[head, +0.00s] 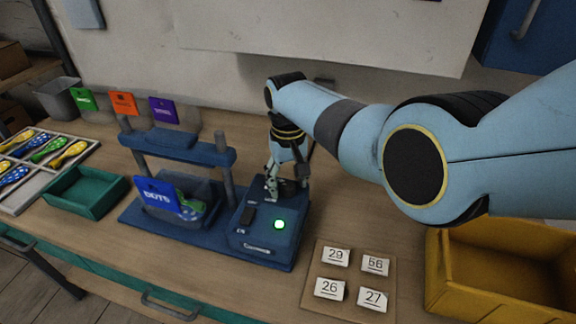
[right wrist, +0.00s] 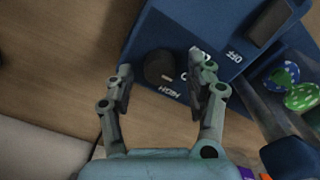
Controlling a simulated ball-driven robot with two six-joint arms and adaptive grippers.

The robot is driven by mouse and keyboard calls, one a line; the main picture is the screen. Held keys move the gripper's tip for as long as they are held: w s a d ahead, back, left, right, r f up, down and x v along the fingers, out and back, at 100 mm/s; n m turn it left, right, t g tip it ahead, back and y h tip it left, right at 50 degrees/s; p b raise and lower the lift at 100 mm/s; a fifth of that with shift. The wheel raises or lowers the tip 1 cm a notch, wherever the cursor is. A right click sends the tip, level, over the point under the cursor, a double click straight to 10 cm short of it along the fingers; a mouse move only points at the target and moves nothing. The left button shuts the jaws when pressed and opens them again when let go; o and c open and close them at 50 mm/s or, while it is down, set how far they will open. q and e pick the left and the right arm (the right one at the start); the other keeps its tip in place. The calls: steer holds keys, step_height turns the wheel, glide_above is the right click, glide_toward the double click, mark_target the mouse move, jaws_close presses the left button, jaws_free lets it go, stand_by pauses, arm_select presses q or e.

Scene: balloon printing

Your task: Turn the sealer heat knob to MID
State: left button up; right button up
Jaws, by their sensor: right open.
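The blue sealer (head: 262,242) stands on the bench with a lit green lamp on its control box. Its dark round heat knob (right wrist: 159,66) shows in the right wrist view, with a small pale mark on its lower right side. "HIGH" lettering is below it and "OFF" is farther right; another label is partly hidden by a finger. My right gripper (head: 275,182) is over the back of the control box. In the right wrist view the gripper (right wrist: 166,76) is open, with one fingertip on either side of the knob; I cannot tell whether they touch it. My left gripper is out of view.
Number cards lie on a brown board (head: 312,280) in front of the sealer, beside a yellow bin (head: 450,285). A green tray (head: 72,205) and a compartment tray of balloons (head: 28,200) are at left. The sealer's posts and crossbar (head: 185,148) rise left of my gripper.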

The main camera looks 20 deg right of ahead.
mark_target(288, 185)
step_height(288, 185, up, 12)
steer(key=shift+f, duration=0.2)
steer(key=shift+s+f, duration=0.1)
stand_by(0.4)
